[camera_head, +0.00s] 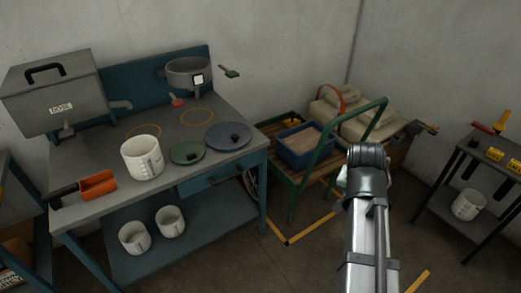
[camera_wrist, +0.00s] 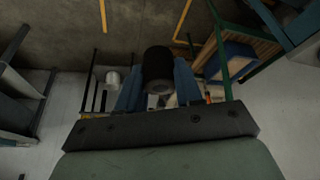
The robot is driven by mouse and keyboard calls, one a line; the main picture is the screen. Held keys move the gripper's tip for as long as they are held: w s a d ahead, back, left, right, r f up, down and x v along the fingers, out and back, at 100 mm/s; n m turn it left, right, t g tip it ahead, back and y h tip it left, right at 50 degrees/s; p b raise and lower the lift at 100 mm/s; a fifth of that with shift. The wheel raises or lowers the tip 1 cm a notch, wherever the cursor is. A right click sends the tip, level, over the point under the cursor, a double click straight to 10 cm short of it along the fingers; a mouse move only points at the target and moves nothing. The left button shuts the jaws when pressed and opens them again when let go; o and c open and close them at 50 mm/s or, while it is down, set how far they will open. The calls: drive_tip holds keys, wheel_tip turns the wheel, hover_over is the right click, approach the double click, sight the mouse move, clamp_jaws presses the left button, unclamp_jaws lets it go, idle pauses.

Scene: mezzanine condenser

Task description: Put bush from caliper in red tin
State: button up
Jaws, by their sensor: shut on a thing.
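In the wrist view my gripper (camera_wrist: 158,88) has its two blue fingers shut on a dark cylindrical bush (camera_wrist: 158,62). The bush has a paler grey end with a dark hole facing the camera. It is held in the air, with the floor and furniture far behind it. In the head view my arm rises at the right and hides the gripper and bush. I cannot make out a caliper or a red tin for certain in either view.
A workbench (camera_head: 100,204) at left carries a grey box (camera_head: 57,95), an orange-red scoop (camera_head: 98,185), a white mug (camera_head: 143,158) and round lids. A green-framed cart (camera_head: 291,178) holds a blue tray (camera_head: 303,159). A small dark stand (camera_head: 454,194) is at far right. Open floor lies between.

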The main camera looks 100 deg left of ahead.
drive_tip(key=s+a+f+n+g, duration=0.1)
drive_tip(key=s+a+f+n, duration=0.1)
drive_tip(key=s, duration=1.5)
drive_tip(key=s+a+f+n+g, duration=0.1)
drive_tip(key=s+n, duration=0.2)
drive_tip(key=s, duration=1.5)
drive_tip(key=s+a+f+n+g, duration=0.1)
drive_tip(key=s+a+f+n, duration=0.1)
drive_tip(key=s, duration=1.5)
hover_over(180, 170)
drive_tip(key=d, duration=0.1)
drive_tip(key=shift+m+t, duration=0.3)
drive_tip(key=shift+d+f, duration=0.2)
drive_tip(key=shift+f, duration=4.8)
drive_tip(key=shift+f, duration=0.15)
drive_tip(key=o, duration=1.1)
drive_tip(key=v, duration=1.2)
drive_tip(key=shift+w+d, duration=0.1)
